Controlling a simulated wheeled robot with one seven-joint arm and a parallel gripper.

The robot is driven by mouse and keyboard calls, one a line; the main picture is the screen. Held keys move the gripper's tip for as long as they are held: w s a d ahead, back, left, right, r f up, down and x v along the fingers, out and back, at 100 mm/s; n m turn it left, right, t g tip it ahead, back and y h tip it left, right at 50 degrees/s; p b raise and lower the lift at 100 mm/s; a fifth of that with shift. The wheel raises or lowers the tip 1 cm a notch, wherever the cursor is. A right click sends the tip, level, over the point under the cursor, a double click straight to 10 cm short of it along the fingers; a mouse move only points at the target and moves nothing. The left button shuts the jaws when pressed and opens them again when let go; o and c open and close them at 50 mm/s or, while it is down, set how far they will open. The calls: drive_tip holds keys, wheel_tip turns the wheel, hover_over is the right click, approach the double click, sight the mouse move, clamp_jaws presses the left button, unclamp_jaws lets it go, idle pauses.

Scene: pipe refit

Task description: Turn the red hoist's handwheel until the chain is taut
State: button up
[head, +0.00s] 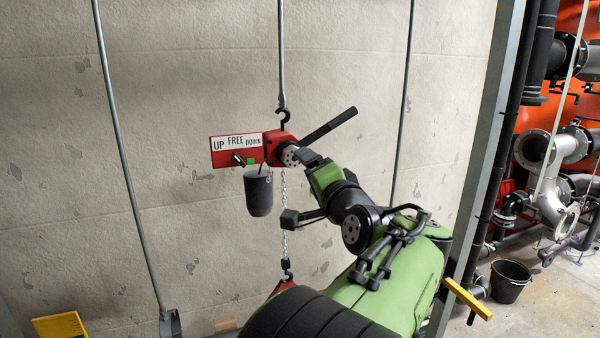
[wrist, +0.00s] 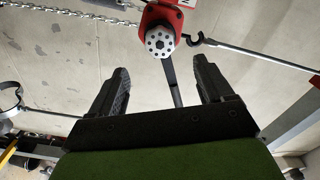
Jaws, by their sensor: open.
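The red hoist (head: 280,146) hangs from an upper hook against the wall. Its handwheel (head: 290,156) is a grey disc with holes; in the wrist view the handwheel (wrist: 160,40) lies just beyond the fingertips. The hoist's black lever (head: 330,125) points up and right. My gripper (wrist: 162,68) is open and empty, facing the handwheel, with the lever (wrist: 172,80) showing between its fingers. The chain (head: 284,215) hangs nearly straight down to a lower hook (head: 287,270) over a red piece (head: 272,296), partly hidden by my arm. I cannot tell how tight it is.
The UP/FREE/DOWN plate (head: 236,146) has a black selector (head: 239,159) and a green mark. A dark chain container (head: 259,194) hangs beside the chain. Grey rods (head: 122,150) run along the wall. Pipes (head: 545,160) and a black bucket (head: 510,282) are at the right.

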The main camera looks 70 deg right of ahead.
drive_tip(key=v, duration=0.6)
drive_tip(key=shift+b, duration=0.45)
